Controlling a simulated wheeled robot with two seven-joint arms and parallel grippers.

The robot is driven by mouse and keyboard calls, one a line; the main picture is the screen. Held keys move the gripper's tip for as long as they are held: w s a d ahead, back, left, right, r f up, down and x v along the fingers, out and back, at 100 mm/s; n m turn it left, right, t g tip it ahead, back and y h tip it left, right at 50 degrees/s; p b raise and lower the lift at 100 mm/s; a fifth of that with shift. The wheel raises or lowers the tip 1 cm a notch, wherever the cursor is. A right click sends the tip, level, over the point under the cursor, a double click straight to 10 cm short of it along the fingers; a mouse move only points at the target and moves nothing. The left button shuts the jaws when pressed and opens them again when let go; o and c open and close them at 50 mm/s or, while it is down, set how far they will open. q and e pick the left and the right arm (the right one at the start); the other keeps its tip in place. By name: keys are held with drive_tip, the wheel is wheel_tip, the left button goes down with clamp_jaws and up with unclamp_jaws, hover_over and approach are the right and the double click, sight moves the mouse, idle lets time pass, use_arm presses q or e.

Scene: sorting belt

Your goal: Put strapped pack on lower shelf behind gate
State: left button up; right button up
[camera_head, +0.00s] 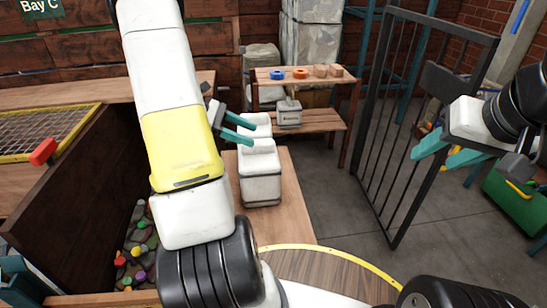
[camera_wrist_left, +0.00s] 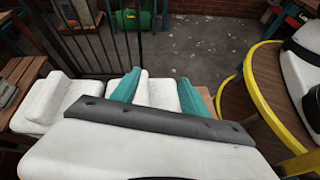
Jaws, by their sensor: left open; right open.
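Two white blocky packs stand on the wooden bench, a nearer one (camera_head: 261,178) and a farther one (camera_head: 258,121). I cannot tell for sure which is the strapped one. My left gripper (camera_head: 237,129) is open beside their tops. In the left wrist view its teal fingers (camera_wrist_left: 158,90) stand either side of a white pack (camera_wrist_left: 154,93); contact is unclear. The lower shelf (camera_head: 322,121) holds a small grey banded box (camera_head: 289,113). The dark barred gate (camera_head: 397,135) stands angled right of the shelf. My right gripper (camera_head: 447,153) is open and empty in front of the gate.
The upper shelf (camera_head: 345,81) carries a blue ring (camera_head: 277,75), an orange ring (camera_head: 300,74) and brown blocks. A bin of stones and coloured balls (camera_head: 138,245) lies left. A green crate (camera_head: 515,205) stands right. The floor between bench and gate is clear.

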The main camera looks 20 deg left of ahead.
sight(258, 144)
use_arm(q)
drive_tip(key=w+a+f+n+t, duration=0.1)
drive_tip(key=a+f+n+t, duration=0.1)
drive_tip(key=a+f+n, duration=0.15)
drive_tip(key=shift+m, duration=0.25)
drive_tip(key=x, duration=0.7)
drive_tip(key=shift+w+a+f, duration=0.15)
drive_tip(key=shift+a+f, duration=0.05)
drive_tip(key=shift+f, duration=0.1)
clamp_jaws()
idle(0.8)
